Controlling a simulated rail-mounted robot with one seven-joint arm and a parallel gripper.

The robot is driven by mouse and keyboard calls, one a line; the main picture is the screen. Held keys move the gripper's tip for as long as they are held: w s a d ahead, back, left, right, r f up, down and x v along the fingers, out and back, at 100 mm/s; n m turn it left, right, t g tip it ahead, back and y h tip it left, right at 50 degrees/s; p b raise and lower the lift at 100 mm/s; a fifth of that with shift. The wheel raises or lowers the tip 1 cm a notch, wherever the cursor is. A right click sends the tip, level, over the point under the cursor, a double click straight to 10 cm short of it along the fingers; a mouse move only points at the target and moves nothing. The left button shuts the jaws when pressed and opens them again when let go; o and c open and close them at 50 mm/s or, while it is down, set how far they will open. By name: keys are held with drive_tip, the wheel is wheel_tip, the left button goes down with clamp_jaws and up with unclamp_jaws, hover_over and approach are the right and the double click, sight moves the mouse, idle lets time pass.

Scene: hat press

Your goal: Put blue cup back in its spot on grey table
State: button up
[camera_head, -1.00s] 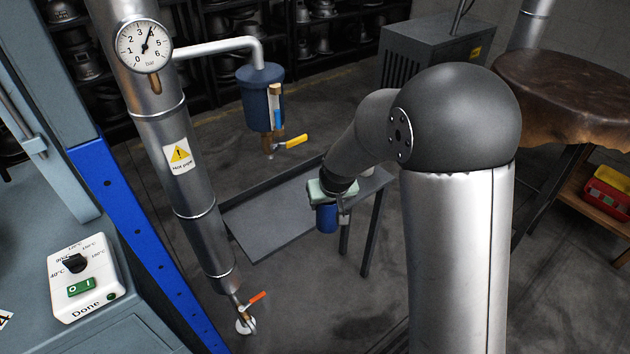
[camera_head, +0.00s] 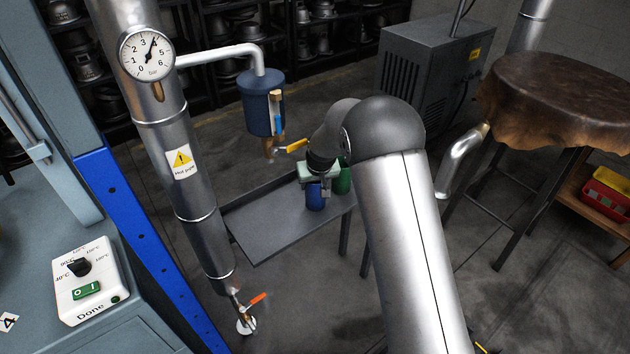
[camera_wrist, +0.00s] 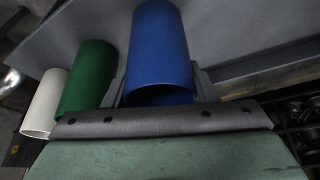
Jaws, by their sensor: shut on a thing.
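The blue cup (camera_head: 315,197) is at my gripper (camera_head: 318,186), over the right part of the grey table (camera_head: 270,221). In the wrist view the blue cup (camera_wrist: 158,50) stands between the fingers of my gripper (camera_wrist: 158,88), which is shut on it. The grey tabletop (camera_wrist: 235,30) lies behind the cup. I cannot tell whether the cup's base touches the table. A green cup (camera_head: 342,180) is just right of the blue cup, and it also shows in the wrist view (camera_wrist: 88,76).
A white cup (camera_wrist: 45,103) is beside the green cup in the wrist view. A blue canister with a yellow-handled valve (camera_head: 262,100) hangs behind the table. A steel pipe (camera_head: 180,150) stands to the left. The table's left part is clear.

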drive_tip(key=shift+f, duration=0.1)
drive_tip(key=o, duration=1.1)
drive_tip(key=shift+r, duration=0.35)
drive_tip(key=v, duration=1.2)
drive_tip(key=shift+s+f, duration=0.1)
drive_tip(key=shift+s, duration=0.05)
